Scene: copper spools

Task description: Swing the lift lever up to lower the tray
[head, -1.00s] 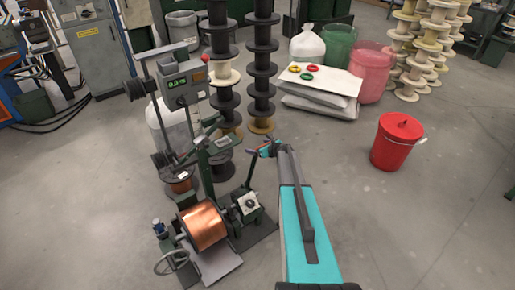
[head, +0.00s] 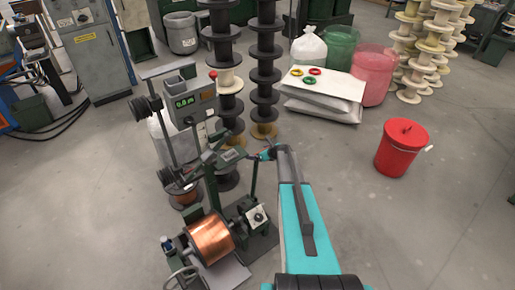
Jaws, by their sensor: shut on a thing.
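The tray (head: 230,277) is a grey plate low at the machine's front. The large copper spool (head: 211,238) sits above the tray; I cannot tell whether they touch.
A post with a green display (head: 185,102) stands behind the machine. Tall stacks of black spools (head: 266,70) rise behind the gripper. A red lidded bucket (head: 400,148) stands at right, with open floor around it. White sacks (head: 320,108) lie at the back.

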